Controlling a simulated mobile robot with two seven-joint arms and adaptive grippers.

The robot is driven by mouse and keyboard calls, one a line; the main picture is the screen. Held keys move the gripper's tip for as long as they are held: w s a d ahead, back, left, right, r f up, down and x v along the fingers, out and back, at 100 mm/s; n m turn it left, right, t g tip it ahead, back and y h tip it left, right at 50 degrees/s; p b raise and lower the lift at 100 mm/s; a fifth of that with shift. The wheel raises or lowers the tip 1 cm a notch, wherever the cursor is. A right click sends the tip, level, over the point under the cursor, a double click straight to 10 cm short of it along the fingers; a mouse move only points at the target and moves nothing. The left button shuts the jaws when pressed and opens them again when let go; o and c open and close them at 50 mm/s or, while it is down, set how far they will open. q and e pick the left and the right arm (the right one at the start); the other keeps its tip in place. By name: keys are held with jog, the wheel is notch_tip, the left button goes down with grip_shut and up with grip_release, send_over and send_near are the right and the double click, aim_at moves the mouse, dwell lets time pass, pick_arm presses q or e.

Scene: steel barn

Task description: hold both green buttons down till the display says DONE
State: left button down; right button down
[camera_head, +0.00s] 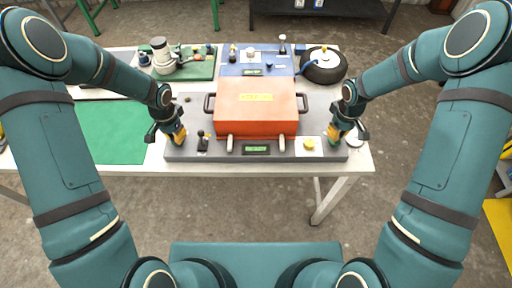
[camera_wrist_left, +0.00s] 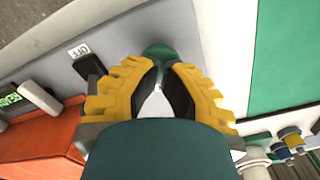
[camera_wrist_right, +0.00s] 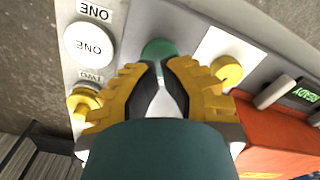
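A grey panel (camera_head: 200,155) carries an orange lidded box (camera_head: 255,105) and a small display (camera_head: 258,150) in front. In the right wrist view the display (camera_wrist_right: 306,94) shows READY in green, cut by the frame edge. My left gripper (camera_head: 179,140) points down at the left green button (camera_wrist_left: 158,52); its yellow fingertips look drawn together, with a narrow gap, and hold nothing. My right gripper (camera_head: 334,138) is likewise at the right green button (camera_wrist_right: 158,48), fingertips close together. The fingers partly hide both buttons. I cannot tell whether either button is touched or pressed.
A black toggle marked OFF (camera_wrist_left: 88,64) stands beside the left button. A yellow knob (camera_head: 309,145) on a white plate and a round white button marked ONE (camera_wrist_right: 89,45) flank the right one. A black kettle-like object (camera_head: 323,68) stands behind. The green mat (camera_head: 110,132) is clear.

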jog(key=shift+f, duration=0.55)
jog(key=shift+f, duration=0.35)
jog(key=shift+r, duration=0.25)
pick_arm(q)
jog(key=shift+f, duration=0.15)
pick_arm(e)
jog(key=shift+f, duration=0.15)
